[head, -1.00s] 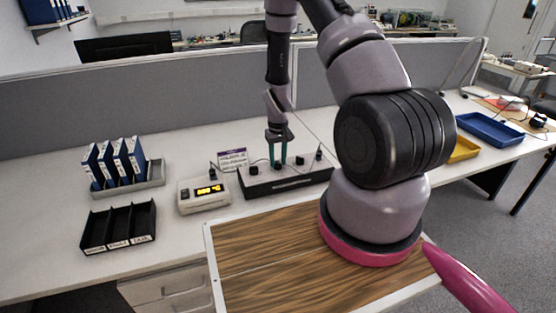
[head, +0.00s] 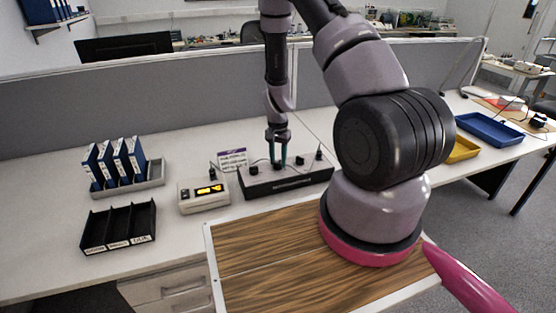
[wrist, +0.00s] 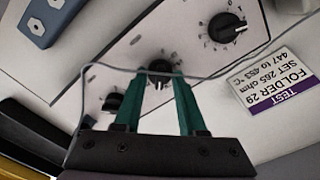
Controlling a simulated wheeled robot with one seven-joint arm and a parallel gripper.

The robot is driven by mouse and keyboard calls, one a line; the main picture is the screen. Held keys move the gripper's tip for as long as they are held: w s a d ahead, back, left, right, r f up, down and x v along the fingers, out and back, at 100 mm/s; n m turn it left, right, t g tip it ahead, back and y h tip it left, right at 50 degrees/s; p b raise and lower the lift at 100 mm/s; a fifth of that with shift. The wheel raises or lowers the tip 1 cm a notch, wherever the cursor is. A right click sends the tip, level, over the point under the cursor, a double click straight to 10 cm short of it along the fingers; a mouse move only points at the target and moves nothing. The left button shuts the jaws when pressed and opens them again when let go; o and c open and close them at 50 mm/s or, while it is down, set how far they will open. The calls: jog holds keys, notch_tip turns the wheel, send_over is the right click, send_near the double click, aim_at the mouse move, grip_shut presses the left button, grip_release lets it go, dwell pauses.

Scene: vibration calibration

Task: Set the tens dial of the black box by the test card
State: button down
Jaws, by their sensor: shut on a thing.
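The black box (head: 305,182) stands on the bench with a light top panel and a row of dials. In the wrist view its panel (wrist: 190,40) shows three black knobs. My gripper (wrist: 160,76), with teal fingers, is shut on the middle knob (wrist: 159,67), the tens dial by position. The outer knobs (wrist: 228,28) and (wrist: 113,101) are free. The fingers hide part of the middle knob and its scale. The test card (wrist: 266,83) lies beside the box, upside down in the wrist view, and seems to read "SET 265 ohm". It also shows behind the box (head: 232,158).
A thin cable (wrist: 215,77) crosses the wrist view near the fingers. A black divided tray (head: 118,228) and blue folders (head: 113,160) stand further left.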

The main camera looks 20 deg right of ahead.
aim_at(278, 161)
jog(key=shift+m, duration=0.3)
jog(key=shift+c, duration=2.4)
grip_release()
notch_tip(278, 161, up, 11)
